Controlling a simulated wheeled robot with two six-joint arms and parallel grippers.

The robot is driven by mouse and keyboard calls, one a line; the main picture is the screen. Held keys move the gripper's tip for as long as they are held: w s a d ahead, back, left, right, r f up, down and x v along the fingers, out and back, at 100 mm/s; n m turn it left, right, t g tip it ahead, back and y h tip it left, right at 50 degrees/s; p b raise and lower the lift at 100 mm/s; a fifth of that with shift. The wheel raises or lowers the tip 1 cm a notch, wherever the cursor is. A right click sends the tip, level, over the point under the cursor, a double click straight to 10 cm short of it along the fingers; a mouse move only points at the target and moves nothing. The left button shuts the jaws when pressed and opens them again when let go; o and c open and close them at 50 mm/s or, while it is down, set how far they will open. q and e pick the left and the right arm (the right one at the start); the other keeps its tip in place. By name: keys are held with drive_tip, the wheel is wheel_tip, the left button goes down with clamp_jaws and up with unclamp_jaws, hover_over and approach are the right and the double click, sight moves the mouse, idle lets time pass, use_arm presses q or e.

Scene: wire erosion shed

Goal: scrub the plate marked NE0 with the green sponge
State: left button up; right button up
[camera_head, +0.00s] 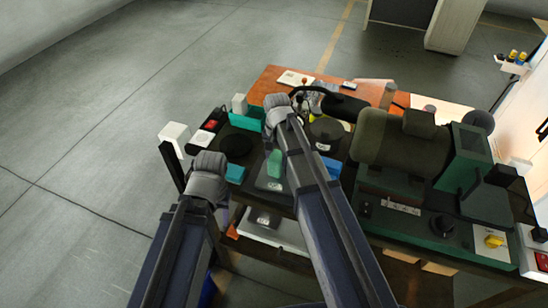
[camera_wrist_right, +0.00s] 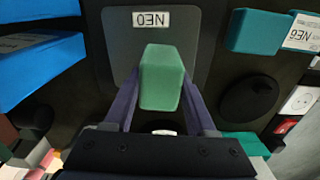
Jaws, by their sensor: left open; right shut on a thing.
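The green sponge (camera_wrist_right: 162,82) is an upright block between the fingers of my right gripper (camera_wrist_right: 160,92), which is shut on it. The dark grey plate (camera_wrist_right: 203,50) lies behind the sponge in the wrist view, with its NE0 label (camera_wrist_right: 151,19) upside down. I cannot tell whether sponge and plate touch. In the head view the sponge (camera_head: 274,160) stands over the plate (camera_head: 270,185), and my right arm hides part of both. My left gripper (camera_head: 208,167) is open and empty at the bench's left edge, its fingers mostly hidden.
A blue block (camera_wrist_right: 40,70) lies left of the plate in the wrist view. A teal block (camera_wrist_right: 256,31) and a round black disc (camera_wrist_right: 248,95) lie to the right. A large green machine (camera_head: 400,145) fills the bench's right side. Open floor (camera_head: 90,110) lies left.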

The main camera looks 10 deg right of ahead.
drive_tip(key=shift+s+d+f, duration=0.1)
drive_tip(key=shift+s+d, duration=0.4)
drive_tip(key=shift+d, duration=0.25)
drive_tip(key=shift+s+d, duration=0.45)
drive_tip(key=shift+d, duration=0.3)
drive_tip(key=shift+s+d, duration=0.35)
drive_tip(key=shift+d, duration=0.4)
drive_tip(key=shift+s+d, duration=0.35)
drive_tip(key=shift+d, duration=0.4)
wheel_tip(320, 180, up, 6)
drive_tip(key=p, duration=0.6)
drive_tip(key=shift+w+a, duration=0.1)
wheel_tip(320, 180, up, 3)
drive_tip(key=p, duration=0.3)
